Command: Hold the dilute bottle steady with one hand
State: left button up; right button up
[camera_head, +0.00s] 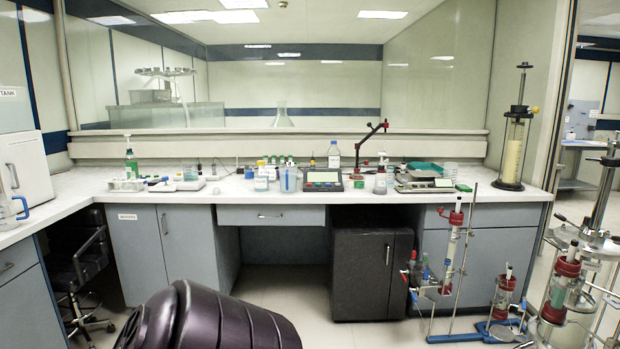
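Several bottles stand upright on the white bench, and their labels are too small to read, so I cannot tell which is the dilute bottle. A clear bottle with a pale label (261,180) stands left of the bench's middle. A white bottle with a blue cap (334,156) stands farther back. A small grey bottle (380,183) stands right of the middle. A green bottle (131,163) stands at the left. Neither of my grippers is in view, and nothing is seen holding any bottle.
A blue-tinted beaker (288,180), a dark instrument (323,181) and a balance (424,183) crowd the bench (75,199). A glass column on a stand (450,255) and other columns fill the right foreground. A black chair (88,270) stands at left. Floor shows in the middle.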

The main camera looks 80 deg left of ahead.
aim_at(262, 181)
jog(key=u, duration=2.85)
jog(key=i+j, duration=0.15)
jog(key=i, duration=0.35)
jog(key=i+j, duration=0.15)
jog(key=i, duration=0.35)
jog(key=i+j, duration=0.15)
jog(key=i, duration=0.35)
jog(key=i+j+z, duration=0.1)
jog(key=i, duration=0.35)
